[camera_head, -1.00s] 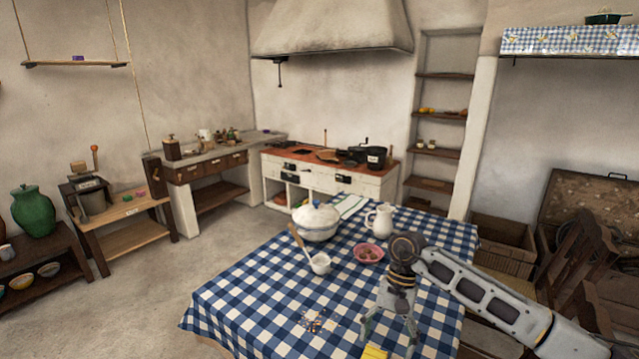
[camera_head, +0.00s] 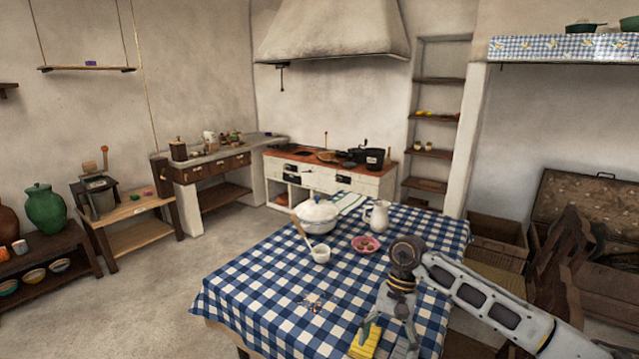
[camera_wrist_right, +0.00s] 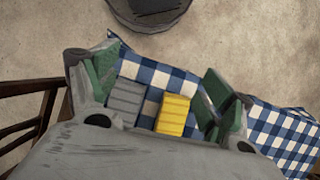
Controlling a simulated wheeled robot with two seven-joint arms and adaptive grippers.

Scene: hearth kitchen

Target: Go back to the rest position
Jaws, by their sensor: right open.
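My right gripper (camera_head: 388,340) hangs open, fingers down, over the near right part of the table with the blue-and-white checked cloth (camera_head: 270,285). Nothing is seen held in it. A yellow block (camera_head: 364,342) is by its left finger in the head view. In the right wrist view the yellow block (camera_wrist_right: 173,114) and a grey ribbed block (camera_wrist_right: 125,101) show between the spread green-padded fingers of the gripper (camera_wrist_right: 158,90). I cannot tell the height of the fingers above the cloth. My left gripper is not in view.
On the table are a white tureen (camera_head: 317,220), a small white cup (camera_head: 321,254), a pink bowl (camera_head: 366,244) and a white jug (camera_head: 377,217). A wooden chair (camera_head: 563,270) stands at the right. The floor (camera_head: 150,290) left of the table is clear.

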